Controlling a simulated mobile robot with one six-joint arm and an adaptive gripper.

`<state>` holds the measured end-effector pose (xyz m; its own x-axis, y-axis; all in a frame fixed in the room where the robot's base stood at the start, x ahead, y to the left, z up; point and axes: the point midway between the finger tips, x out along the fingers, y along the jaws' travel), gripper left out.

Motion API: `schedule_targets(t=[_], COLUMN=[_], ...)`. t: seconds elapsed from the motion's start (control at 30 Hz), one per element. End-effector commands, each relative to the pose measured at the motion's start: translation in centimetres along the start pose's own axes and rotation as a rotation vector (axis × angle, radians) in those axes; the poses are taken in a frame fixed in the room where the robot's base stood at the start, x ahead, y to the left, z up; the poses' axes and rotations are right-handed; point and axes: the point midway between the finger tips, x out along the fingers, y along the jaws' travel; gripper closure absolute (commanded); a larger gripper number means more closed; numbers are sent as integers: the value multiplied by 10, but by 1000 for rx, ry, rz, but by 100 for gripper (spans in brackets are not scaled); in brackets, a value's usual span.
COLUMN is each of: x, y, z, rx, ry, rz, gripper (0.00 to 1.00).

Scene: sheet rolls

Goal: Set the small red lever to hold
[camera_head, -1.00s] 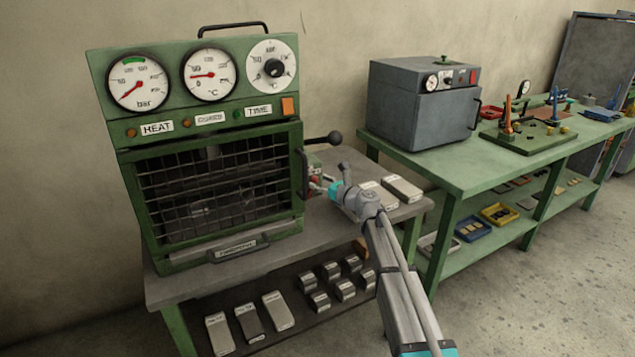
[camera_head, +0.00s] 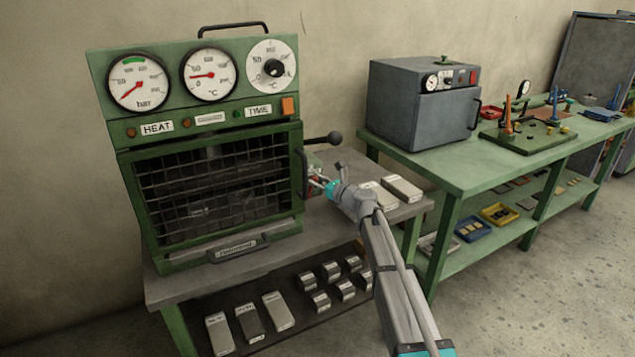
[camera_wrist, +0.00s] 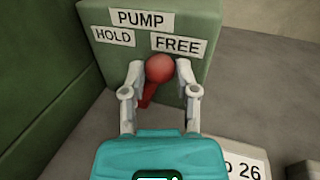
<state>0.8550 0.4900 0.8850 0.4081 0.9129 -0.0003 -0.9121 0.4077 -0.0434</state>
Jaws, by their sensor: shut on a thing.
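The small red lever (camera_wrist: 159,70) shows in the wrist view with a round red knob and a red stem running down to the left. It is on the front of a green box with the labels PUMP (camera_wrist: 142,18), HOLD (camera_wrist: 113,37) and FREE (camera_wrist: 179,45). The knob sits below and between HOLD and FREE, nearer FREE. My gripper (camera_wrist: 159,78) is shut on the knob, one finger on each side. In the head view my gripper (camera_head: 318,181) is at the right side of the green press (camera_head: 125,200), and the lever is mostly hidden there.
A black-knobbed handle (camera_head: 334,138) sticks out from the press just above my gripper. Pale labelled blocks (camera_head: 402,188) lie on the grey bench right of it. A grey oven (camera_head: 420,105) stands on the green table (camera_head: 460,172) beyond.

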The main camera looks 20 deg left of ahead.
Motion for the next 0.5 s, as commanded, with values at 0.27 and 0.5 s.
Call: schedule_targets(t=[0.27,0.5], x=[1,2], y=[1,6], z=[1,5], rx=[-13,-90], ry=[4,29], rz=[0,2], gripper=[100,100])
